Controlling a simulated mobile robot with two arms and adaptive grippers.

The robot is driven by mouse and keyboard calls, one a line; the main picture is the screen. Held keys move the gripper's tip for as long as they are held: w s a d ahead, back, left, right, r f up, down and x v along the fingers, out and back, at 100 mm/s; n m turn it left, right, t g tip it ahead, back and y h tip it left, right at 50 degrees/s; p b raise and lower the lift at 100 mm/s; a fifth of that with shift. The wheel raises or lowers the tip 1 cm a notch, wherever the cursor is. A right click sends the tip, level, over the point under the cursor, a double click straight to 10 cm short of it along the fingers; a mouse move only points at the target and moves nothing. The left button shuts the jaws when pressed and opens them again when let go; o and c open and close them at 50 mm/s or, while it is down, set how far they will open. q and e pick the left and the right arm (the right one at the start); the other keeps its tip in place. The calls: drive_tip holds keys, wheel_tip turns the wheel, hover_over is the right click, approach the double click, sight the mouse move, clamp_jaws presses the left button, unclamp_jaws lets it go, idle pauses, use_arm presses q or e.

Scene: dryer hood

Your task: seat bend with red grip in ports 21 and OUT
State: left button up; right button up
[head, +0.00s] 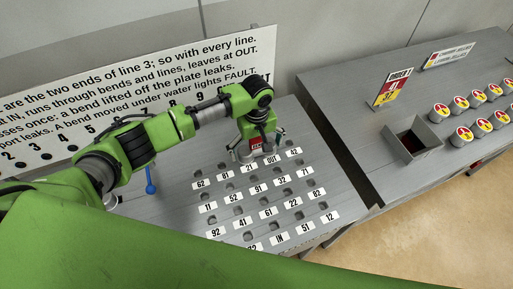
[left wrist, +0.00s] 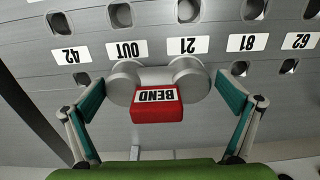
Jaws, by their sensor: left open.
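The grey bend shows in the left wrist view (left wrist: 188,82) with its red grip (left wrist: 157,108) marked BEND. Its two round legs stand over the ports beside the labels 21 (left wrist: 188,45) and OUT (left wrist: 127,50); I cannot tell whether it is flush with the plate. My left gripper (left wrist: 162,96) is open, one finger on either side of the bend, with gaps between fingers and bend. In the head view the left gripper (head: 257,150) is at the plate's back row, and the red grip (head: 256,143) shows between its parts. The right gripper is not in view.
The grey port plate (head: 330,190) has several rows of labelled holes. A blue-handled lever (head: 150,187) stands to its left. A lettered board (head: 130,80) rises behind. On the right table are an open grey bin (head: 412,145), an order sign (head: 391,90) and several red-and-yellow topped cups (head: 440,112).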

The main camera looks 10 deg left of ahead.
use_arm(q)
wheel_tip(320, 180, up, 12)
drive_tip(key=shift+f, duration=0.1)
idle(0.8)
wheel_tip(320, 180, up, 8)
drive_tip(key=p, duration=0.2)
drive_tip(key=shift+p, duration=0.3)
idle(0.6)
